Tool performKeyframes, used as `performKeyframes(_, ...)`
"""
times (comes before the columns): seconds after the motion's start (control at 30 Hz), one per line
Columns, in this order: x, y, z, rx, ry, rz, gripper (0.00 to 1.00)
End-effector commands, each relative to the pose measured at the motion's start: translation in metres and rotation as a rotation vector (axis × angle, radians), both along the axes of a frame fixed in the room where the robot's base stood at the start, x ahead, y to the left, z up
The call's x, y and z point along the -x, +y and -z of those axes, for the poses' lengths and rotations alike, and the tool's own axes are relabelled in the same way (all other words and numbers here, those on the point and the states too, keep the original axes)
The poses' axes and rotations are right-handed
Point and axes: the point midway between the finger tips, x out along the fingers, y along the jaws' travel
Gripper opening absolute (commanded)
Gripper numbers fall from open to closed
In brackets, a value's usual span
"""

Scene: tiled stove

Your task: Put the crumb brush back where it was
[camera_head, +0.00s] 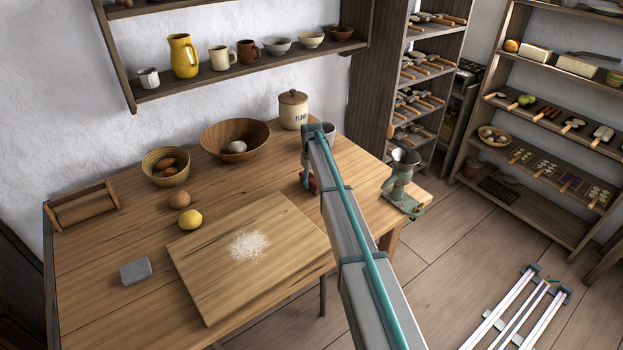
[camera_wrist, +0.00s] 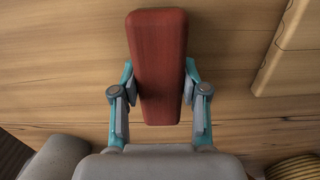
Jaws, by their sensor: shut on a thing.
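The crumb brush shows as a long red-brown block (camera_wrist: 158,45) in the wrist view, standing between my two fingers. My gripper (camera_wrist: 160,95) is shut on it, with a finger pad against each side. In the head view, a small red patch of the brush (camera_head: 310,183) shows beside my arm, over the right part of the wooden table (camera_head: 100,250). My arm hides most of the gripper there. The bristles are not visible. I cannot tell whether the brush touches the table.
A cutting board (camera_head: 205,285) with pale crumbs (camera_head: 248,245) lies left of my arm. A flour jar (camera_head: 293,110) and a wooden bowl (camera_head: 235,136) stand behind. A metal grinder (camera_head: 402,180) is at the right edge.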

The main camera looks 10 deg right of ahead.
Motion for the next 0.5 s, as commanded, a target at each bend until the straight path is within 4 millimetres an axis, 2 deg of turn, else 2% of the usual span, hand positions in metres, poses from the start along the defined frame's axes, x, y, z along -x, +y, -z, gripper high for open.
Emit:
performKeyframes(0.33,0.0000,0.0000,0.0044,0.000,0.000,0.000,0.06)
performKeyframes(0.37,0.0001,0.0000,0.0035,0.000,0.000,0.000,0.49)
performKeyframes(0.5,0.0000,0.0001,0.0032,0.000,0.000,0.000,0.69)
